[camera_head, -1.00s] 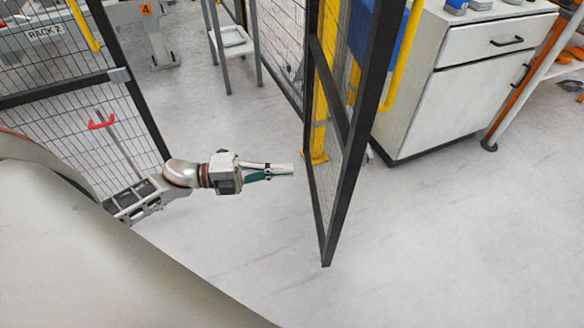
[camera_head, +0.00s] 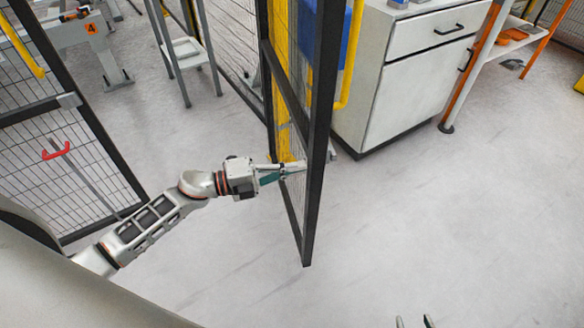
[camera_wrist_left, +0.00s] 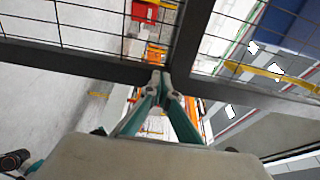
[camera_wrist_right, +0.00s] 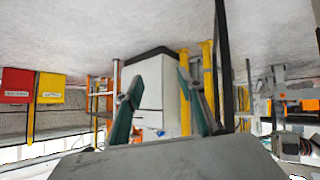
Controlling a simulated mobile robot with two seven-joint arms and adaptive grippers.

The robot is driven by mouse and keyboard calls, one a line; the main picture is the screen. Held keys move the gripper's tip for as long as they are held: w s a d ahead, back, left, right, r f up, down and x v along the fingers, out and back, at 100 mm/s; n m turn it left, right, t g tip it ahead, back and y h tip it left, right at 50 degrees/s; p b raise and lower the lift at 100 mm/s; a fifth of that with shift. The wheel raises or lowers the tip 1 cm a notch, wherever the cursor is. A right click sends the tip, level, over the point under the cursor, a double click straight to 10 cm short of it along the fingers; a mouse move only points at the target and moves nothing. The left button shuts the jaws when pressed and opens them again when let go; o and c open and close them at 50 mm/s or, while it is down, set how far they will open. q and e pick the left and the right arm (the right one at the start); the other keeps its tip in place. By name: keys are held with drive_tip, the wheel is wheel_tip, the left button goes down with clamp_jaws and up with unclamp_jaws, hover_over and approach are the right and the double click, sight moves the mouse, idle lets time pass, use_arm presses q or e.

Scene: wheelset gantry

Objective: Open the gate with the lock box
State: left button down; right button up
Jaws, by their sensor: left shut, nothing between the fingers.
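The gate leaf, a dark frame (camera_head: 318,130) with wire mesh, stands swung open in the middle of the head view. A yellow handle bar (camera_head: 352,60) shows beside its upper part. My left gripper (camera_head: 303,165) is shut and empty, its tips at the leaf's mesh. In the left wrist view the shut tips (camera_wrist_left: 160,85) overlap the junction of dark frame bars (camera_wrist_left: 112,68); I cannot tell whether they touch. My right gripper (camera_head: 415,322) barely shows at the bottom edge; in the right wrist view it is open and empty (camera_wrist_right: 158,88). I cannot identify the lock box with certainty.
A mesh fence panel (camera_head: 70,150) with a red handle (camera_head: 56,150) stands at left. A white cabinet (camera_head: 410,90) stands behind the leaf at right, beside an orange-legged bench (camera_head: 470,65). A small grey stand (camera_head: 188,50) is at the back. The front right floor is clear.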

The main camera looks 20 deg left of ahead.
drive_tip(key=shift+r, duration=0.1)
